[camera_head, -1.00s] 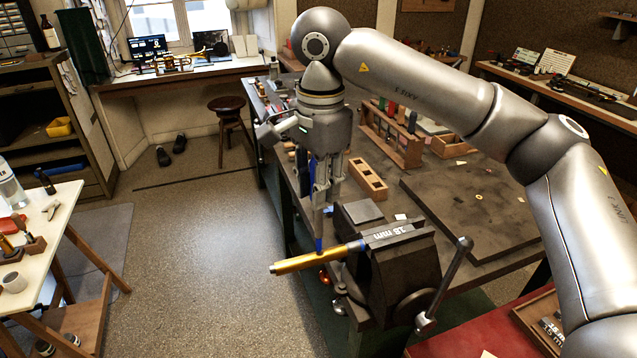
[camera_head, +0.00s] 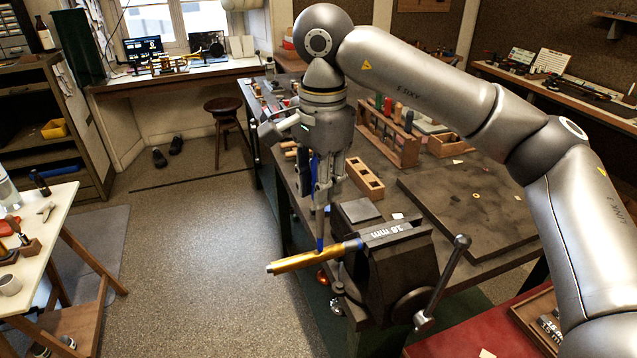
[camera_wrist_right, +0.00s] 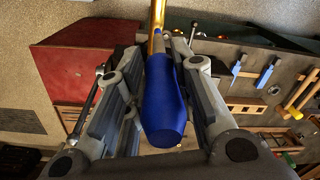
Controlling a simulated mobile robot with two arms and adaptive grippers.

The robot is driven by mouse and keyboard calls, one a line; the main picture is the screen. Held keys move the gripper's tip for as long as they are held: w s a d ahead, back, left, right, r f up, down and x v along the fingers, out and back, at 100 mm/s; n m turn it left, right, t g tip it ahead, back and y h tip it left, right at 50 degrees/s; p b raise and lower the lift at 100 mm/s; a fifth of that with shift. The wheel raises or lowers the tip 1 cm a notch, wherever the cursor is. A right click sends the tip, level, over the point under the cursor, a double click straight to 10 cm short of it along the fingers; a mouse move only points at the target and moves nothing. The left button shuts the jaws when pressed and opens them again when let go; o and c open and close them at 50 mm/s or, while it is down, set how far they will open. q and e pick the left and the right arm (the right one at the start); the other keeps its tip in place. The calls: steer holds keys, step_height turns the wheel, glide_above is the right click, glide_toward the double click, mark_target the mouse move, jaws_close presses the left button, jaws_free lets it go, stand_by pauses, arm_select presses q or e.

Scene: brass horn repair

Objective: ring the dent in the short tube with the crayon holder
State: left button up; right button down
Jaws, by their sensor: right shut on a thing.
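The short tube (camera_head: 300,262) is brass and sticks out to the left from the vise (camera_head: 400,262), near a jaw face marked "18 mm". My right gripper (camera_head: 322,200) points down above the tube. It is shut on the crayon holder (camera_wrist_right: 163,105), whose blue handle fills the space between the fingers in the wrist view. The holder's blue lower tip (camera_head: 320,244) is at the top of the tube; I cannot tell whether it touches. I cannot make out the dent or any mark. My left gripper is out of view.
The vise handle (camera_head: 443,285) rises to the right of the vise. A wooden block with holes (camera_head: 365,179) and a tool rack (camera_head: 388,138) stand behind on the bench. A white table (camera_head: 55,222) is at the left. The floor between is open.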

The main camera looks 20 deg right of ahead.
steer(key=shift+s+f, duration=0.1)
steer(key=shift+s, duration=0.2)
steer(key=shift+s+a+b, duration=0.15)
steer(key=shift+s+b, duration=0.05)
steer(key=shift+b, duration=0.1)
stand_by(0.4)
